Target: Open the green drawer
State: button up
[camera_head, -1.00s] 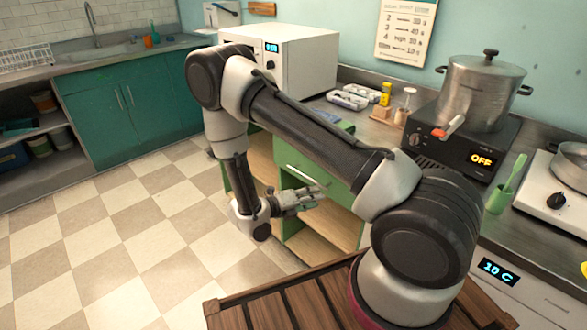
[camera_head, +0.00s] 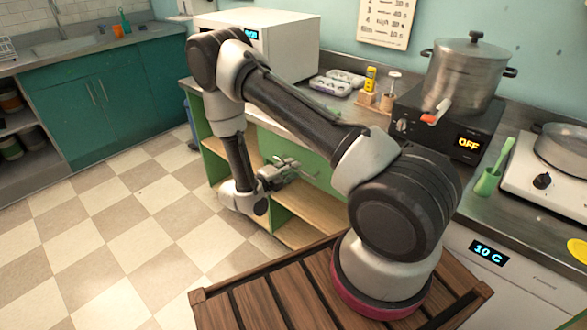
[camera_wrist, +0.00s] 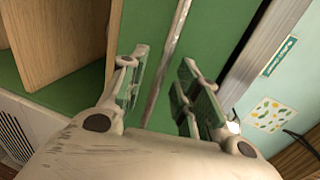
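The green drawer (camera_head: 325,178) is under the grey countertop, partly hidden by my arm. It looks shut. Its front also fills the upper middle of the wrist view (camera_wrist: 212,32). A thin metal bar handle (camera_wrist: 171,45) runs along the drawer front. My gripper (camera_head: 287,172) is in front of the drawer at handle height. In the wrist view my gripper (camera_wrist: 163,92) is open, with one finger on each side of the handle. A gap shows between each finger and the bar, and I cannot tell whether the fingertips touch the drawer front.
Open wooden shelves (camera_head: 312,215) lie below the drawer. The countertop (camera_head: 345,112) above carries a white microwave (camera_head: 290,45), small trays, bottles and a hotplate (camera_head: 455,130) with a steel pot (camera_head: 465,75). The checkered floor (camera_head: 120,235) on the left is clear.

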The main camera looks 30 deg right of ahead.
jog(key=shift+x, duration=1.05)
grip_shut()
jog(key=f+v, duration=0.3)
jog(key=v, duration=1.4)
jog(key=a+f+v, duration=0.1)
jog(key=f+v, duration=0.2)
jog(key=v, duration=1.4)
jog(key=shift+s+a+f, duration=0.25)
jog(key=shift+s+f, duration=0.05)
jog(key=shift+s, duration=0.05)
grip_release()
